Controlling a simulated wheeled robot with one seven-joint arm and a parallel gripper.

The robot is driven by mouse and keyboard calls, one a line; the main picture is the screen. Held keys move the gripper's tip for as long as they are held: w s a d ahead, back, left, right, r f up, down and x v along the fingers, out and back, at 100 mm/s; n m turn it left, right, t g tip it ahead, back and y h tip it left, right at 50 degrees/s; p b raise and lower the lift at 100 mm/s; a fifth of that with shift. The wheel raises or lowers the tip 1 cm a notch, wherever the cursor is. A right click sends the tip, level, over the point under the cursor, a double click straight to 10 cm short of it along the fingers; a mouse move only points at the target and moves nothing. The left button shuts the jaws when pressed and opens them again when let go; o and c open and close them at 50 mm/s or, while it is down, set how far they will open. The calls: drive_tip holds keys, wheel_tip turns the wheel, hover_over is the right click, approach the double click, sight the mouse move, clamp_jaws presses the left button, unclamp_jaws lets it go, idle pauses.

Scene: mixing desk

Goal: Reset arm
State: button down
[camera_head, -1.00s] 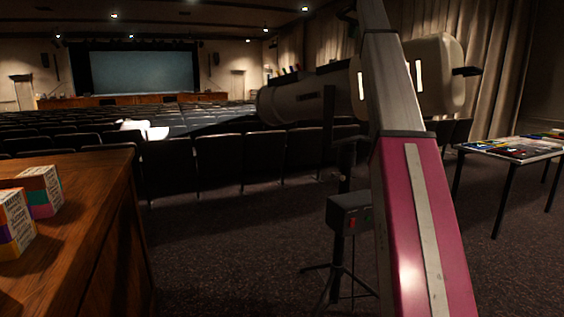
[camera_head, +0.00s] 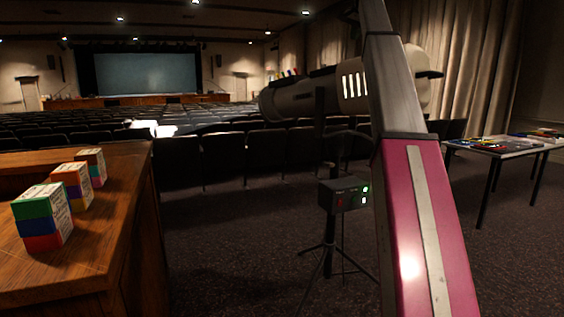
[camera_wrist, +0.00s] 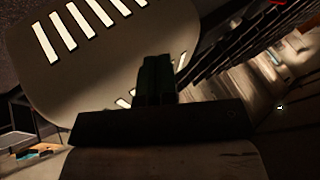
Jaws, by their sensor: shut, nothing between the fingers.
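My gripper (camera_wrist: 158,80) shows in the wrist view as a dark pair of fingers close together, shut and empty. Behind it is a large pale rounded housing with bright slots (camera_wrist: 90,25), quite close to the fingers; I cannot tell whether they touch.
A wooden desk (camera_head: 120,215) at left bears several stacks of coloured boxes (camera_head: 43,218). A control box (camera_head: 343,194) with green lights hangs on the tripod (camera_head: 328,250). A table (camera_head: 510,148) with coloured items stands at right. Seat rows (camera_head: 225,158) lie behind. Carpet between desk and tripod is clear.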

drive_tip(key=s+a+f+n+g, duration=0.2)
drive_tip(key=s+a+f, duration=0.1)
drive_tip(key=f, duration=2.5)
drive_tip(key=s+a+f+n+g, duration=0.1)
drive_tip(key=s+a+f+n, duration=0.1)
drive_tip(key=f, duration=2.6)
drive_tip(key=s+a+f+n+g, duration=0.1)
drive_tip(key=s+f, duration=0.5)
drive_tip(key=f, duration=0.4)
drive_tip(key=s+a+f+n+g, duration=0.1)
drive_tip(key=s+a+f, duration=0.1)
drive_tip(key=s+f, duration=0.65)
drive_tip(key=s+a+f+n+g, duration=0.1)
drive_tip(key=s+a+f+n, duration=0.1)
drive_tip(key=s+f, duration=1.6)
drive_tip(key=shift+s+f+g, duration=0.3)
drive_tip(key=shift+s+g, duration=0.1)
drive_tip(key=shift+s, duration=0.1)
drive_tip(key=shift+a, duration=0.1)
